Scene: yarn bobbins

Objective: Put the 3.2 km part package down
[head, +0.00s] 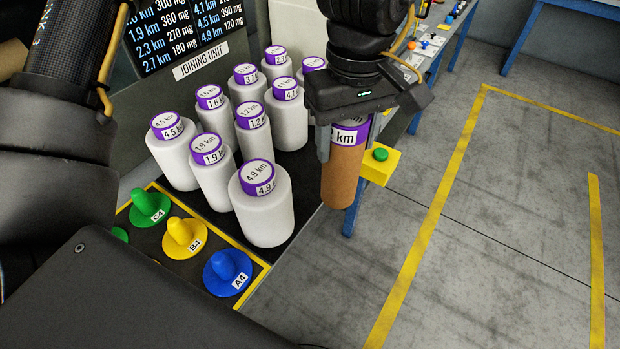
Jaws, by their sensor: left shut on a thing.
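My left gripper (346,140) is shut on a brown cylindrical package (342,178) with a white and purple label at its top. The package hangs upright, just right of the white bobbins, by the right edge of the dark table (308,205). I cannot tell whether its bottom touches anything. My right gripper is not in view.
Several white bobbins with purple labels stand close together, the 4.9 km bobbin (263,212) nearest. Green, yellow and blue cones (228,268) line the front. A yellow box with a green button (380,163) is right of the package. Grey floor (500,220) lies open at right.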

